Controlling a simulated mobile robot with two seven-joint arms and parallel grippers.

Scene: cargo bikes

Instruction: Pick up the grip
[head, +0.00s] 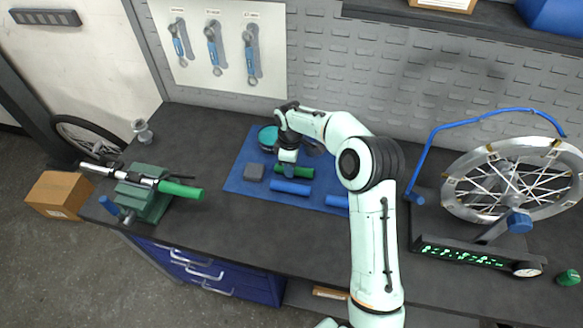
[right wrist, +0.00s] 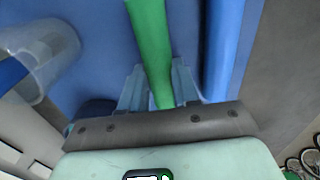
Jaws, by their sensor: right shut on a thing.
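A green grip (head: 306,171) lies on the blue mat (head: 240,178) on the workbench. My right gripper (head: 289,171) reaches down onto it from above. In the right wrist view the green grip (right wrist: 151,45) runs between the two fingers of my right gripper (right wrist: 158,88), which is shut on it. A blue grip (head: 291,187) lies just in front of it on the mat and also shows beside the fingers in the right wrist view (right wrist: 222,45). My left gripper is not in view.
A green vise (head: 146,200) at the left holds a metal bar with another green grip (head: 181,189). A wheel stand (head: 465,255) with a wheel (head: 452,190) occupies the right.

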